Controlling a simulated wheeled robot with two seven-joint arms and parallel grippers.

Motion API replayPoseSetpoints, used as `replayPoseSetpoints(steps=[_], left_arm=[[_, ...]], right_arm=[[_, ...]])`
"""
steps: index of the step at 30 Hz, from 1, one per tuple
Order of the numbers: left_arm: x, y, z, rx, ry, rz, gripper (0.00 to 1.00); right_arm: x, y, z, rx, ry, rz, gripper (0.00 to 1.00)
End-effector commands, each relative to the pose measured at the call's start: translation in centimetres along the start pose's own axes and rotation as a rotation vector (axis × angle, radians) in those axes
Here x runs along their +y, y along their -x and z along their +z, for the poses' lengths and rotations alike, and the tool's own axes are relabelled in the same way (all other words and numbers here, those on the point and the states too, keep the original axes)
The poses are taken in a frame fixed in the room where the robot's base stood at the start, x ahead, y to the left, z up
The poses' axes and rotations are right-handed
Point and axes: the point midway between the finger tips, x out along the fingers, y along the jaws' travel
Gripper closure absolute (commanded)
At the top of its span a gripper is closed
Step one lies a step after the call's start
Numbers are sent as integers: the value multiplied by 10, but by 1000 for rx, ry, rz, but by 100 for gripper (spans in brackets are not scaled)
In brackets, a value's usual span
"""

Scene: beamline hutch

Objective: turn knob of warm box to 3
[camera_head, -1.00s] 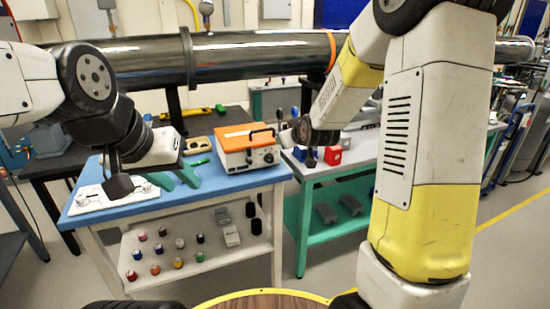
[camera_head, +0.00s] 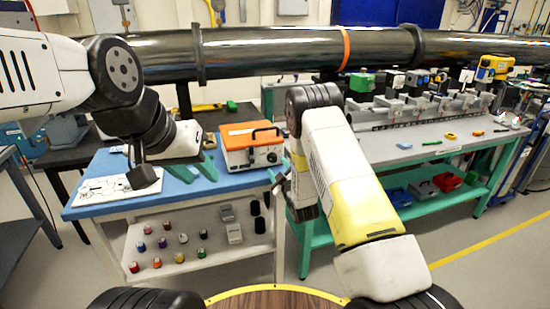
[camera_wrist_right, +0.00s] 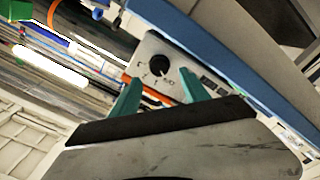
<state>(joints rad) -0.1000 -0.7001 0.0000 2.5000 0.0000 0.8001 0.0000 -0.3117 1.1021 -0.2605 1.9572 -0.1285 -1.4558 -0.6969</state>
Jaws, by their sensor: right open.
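The warm box (camera_head: 238,158) has an orange lid, a dark handle and a pale front panel. It sits on the right end of the blue tabletop. Its black knob (camera_head: 272,157) is on the front; in the right wrist view the knob (camera_wrist_right: 160,68) is round, with small marks around it that I cannot read surely. My right gripper (camera_wrist_right: 160,80) is open, its green fingers pointing at the panel on either side of the knob in that view, apparently short of it. In the head view my right wrist hangs before the box. My left gripper (camera_head: 201,174) is open and empty, left of the box.
A white board (camera_head: 105,190) lies on the left of the blue tabletop (camera_head: 130,165). Several coloured small items stand on the shelf below (camera_head: 205,245). A green-framed bench (camera_head: 440,140) with instruments is to the right. A long dark pipe (camera_head: 270,52) crosses behind.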

Motion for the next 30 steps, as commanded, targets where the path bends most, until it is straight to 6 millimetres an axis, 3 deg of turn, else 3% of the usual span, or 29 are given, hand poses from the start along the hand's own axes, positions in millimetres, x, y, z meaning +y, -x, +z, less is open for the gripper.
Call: replayPoseSetpoints(steps=[3,9,19,20,27,30], left_arm=[[0,0,0,0,0,0,64],[0,0,0,0,0,0,64],[0,0,0,0,0,0,64],[0,0,0,0,0,0,64],[0,0,0,0,0,0,64],[0,0,0,0,0,0,64]], right_arm=[[0,-20,-1,3,-1,2,47],[0,-43,0,0,-2,0,47],[0,-48,0,-1,-2,0,47],[0,-48,0,-1,-2,0,48],[0,-48,0,-1,-2,0,96],[0,-48,0,-1,-2,0,100]])
